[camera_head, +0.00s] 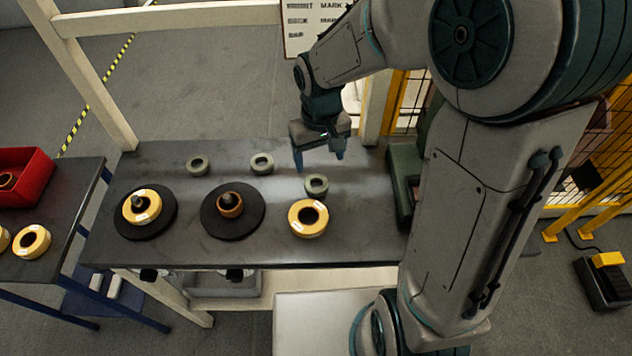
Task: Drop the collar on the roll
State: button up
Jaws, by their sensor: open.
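Three grey-green rings that look like collars lie flat on the dark bench: a left one (198,158), a middle one (262,157) and a right one (316,193). A cream-yellow roll (131,217) sits around a post on the left black disc (168,228). A smaller copper-brown roll (231,211) sits around the post of the middle black disc (250,226). Another cream-yellow roll (297,222) lies on the bench at the right, with an open centre. My gripper (319,162) is open and empty, pointing down above the bench, just behind the right collar in the picture.
A side table at the left holds a red bin (28,165) and more yellow rolls (31,242). A dark green machine (400,185) stands at the bench's right end. A pale frame post (90,85) rises behind the bench. The bench (180,190) is clear between the collars and discs.

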aim_at(316, 187)
notch_tip(316, 187, down, 4)
jog(key=shift+r, duration=0.2)
jog(key=shift+w+a+f+p, duration=0.1)
jog(key=shift+a+f+p, duration=0.1)
jog(key=shift+f, duration=1.15)
jog(key=shift+w+a+f+p, duration=0.1)
jog(key=shift+a+f, duration=0.05)
jog(key=shift+f, duration=1.2)
jog(key=shift+c, duration=0.3)
jog(key=c, duration=1.3)
jog(key=shift+o, duration=0.2)
